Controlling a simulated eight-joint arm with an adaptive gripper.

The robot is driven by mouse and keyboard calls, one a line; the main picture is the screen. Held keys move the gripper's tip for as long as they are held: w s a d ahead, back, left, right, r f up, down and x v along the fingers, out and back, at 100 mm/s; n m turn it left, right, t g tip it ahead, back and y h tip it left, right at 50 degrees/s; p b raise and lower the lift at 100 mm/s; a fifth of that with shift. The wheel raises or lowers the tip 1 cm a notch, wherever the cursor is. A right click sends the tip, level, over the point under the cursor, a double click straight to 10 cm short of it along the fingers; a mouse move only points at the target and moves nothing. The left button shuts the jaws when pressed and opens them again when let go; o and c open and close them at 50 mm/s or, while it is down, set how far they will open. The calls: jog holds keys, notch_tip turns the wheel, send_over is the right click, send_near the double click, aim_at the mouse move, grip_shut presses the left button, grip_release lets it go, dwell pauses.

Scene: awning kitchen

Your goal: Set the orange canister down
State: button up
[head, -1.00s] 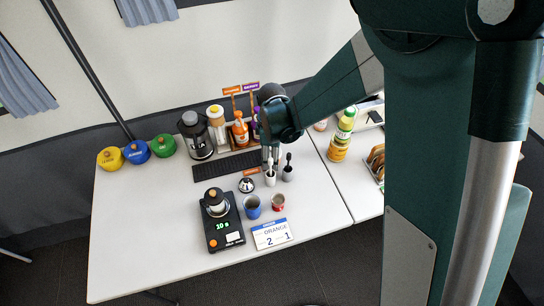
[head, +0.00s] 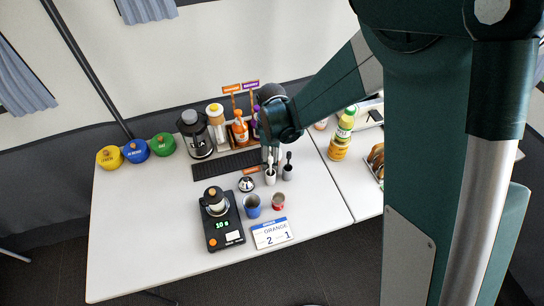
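An orange bottle-like container (head: 240,131) stands upright in the rack at the back of the white table, beside a purple one (head: 256,124). It is the only clearly orange container that I can make out. My gripper (head: 268,157) points down at the back of the table, right of the orange container and just above the white cup (head: 270,178). The fingers are small and overlap the things behind them. I cannot tell whether they are open or shut, or whether they hold anything.
A black scale (head: 225,234) bears a jar. Yellow, blue and green lidded canisters (head: 136,151) are at back left. The left front table is clear.

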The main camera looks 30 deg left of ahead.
jog(key=shift+r+p, duration=1.3)
jog(key=shift+r, duration=5.1)
jog(key=shift+w+d+r, duration=0.1)
jog(key=shift+d+r, duration=0.25)
jog(key=shift+d, duration=0.15)
jog(key=w+d+r+m+t, duration=0.1)
jog(key=d+r+m, duration=0.3)
jog(key=d, duration=0.5)
jog(key=d+r+m+t+y, duration=0.1)
jog(key=d+r+m, duration=0.2)
jog(key=d+r, duration=0.45)
jog(key=w+d+r+m+t, duration=0.1)
jog(key=d+r+m, duration=0.25)
jog(key=d, duration=0.65)
jog(key=s+d+r+m+t, duration=0.1)
jog(key=s+d+m, duration=0.2)
jog(key=d, duration=0.5)
jog(key=s+d+r+m+t, duration=0.1)
jog(key=s+d+m, duration=0.3)
jog(key=d, duration=0.4)
jog(key=s+d+r+m+t+h, duration=0.1)
jog(key=s+d+r+m+t, duration=0.1)
jog(key=s+d+m, duration=0.2)
jog(key=s+d, duration=0.2)
jog(key=d, duration=0.2)
